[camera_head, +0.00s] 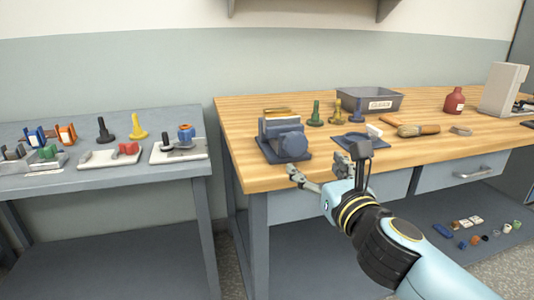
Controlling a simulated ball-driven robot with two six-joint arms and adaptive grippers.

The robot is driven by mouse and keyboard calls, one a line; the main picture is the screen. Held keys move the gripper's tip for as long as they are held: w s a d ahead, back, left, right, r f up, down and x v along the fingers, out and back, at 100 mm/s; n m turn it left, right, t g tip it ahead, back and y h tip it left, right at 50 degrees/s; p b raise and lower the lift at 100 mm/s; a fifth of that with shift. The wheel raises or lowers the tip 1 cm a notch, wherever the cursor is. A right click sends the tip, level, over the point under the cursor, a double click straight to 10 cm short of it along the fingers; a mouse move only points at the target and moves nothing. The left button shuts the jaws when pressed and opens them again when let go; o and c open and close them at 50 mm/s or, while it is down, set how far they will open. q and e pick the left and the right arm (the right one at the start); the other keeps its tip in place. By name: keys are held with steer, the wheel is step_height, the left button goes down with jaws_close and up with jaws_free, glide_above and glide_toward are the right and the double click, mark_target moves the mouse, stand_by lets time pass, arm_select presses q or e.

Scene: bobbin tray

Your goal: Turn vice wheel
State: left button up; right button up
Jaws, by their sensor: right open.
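The vice (268,150) is a blue-grey block on the wooden workbench near its front left corner. Its round blue wheel (291,143) faces forward and to the right. A brass-coloured piece (277,112) shows at the top of the vice. My right gripper (316,176) is open in front of the bench edge, below and to the right of the wheel. Its fingers are spread and empty, and it looks apart from the wheel. My left gripper is not in view.
A dark blue tray (349,144), a brush (418,130), green and yellow pawn-shaped pieces and a grey bin (352,98) stand right of the vice. A grey side table (188,175) with several small fixtures stands left, across a gap. A drawer (470,168) is under the bench.

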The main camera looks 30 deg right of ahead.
mark_target(297, 147)
steer(key=x, duration=1)
steer(key=shift+f, duration=0.1)
steer(key=shift+w+d, duration=0.1)
steer(key=shift+w, duration=0.35)
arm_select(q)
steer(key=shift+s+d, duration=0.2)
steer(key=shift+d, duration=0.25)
arm_select(e)
steer(key=c, duration=1.2)
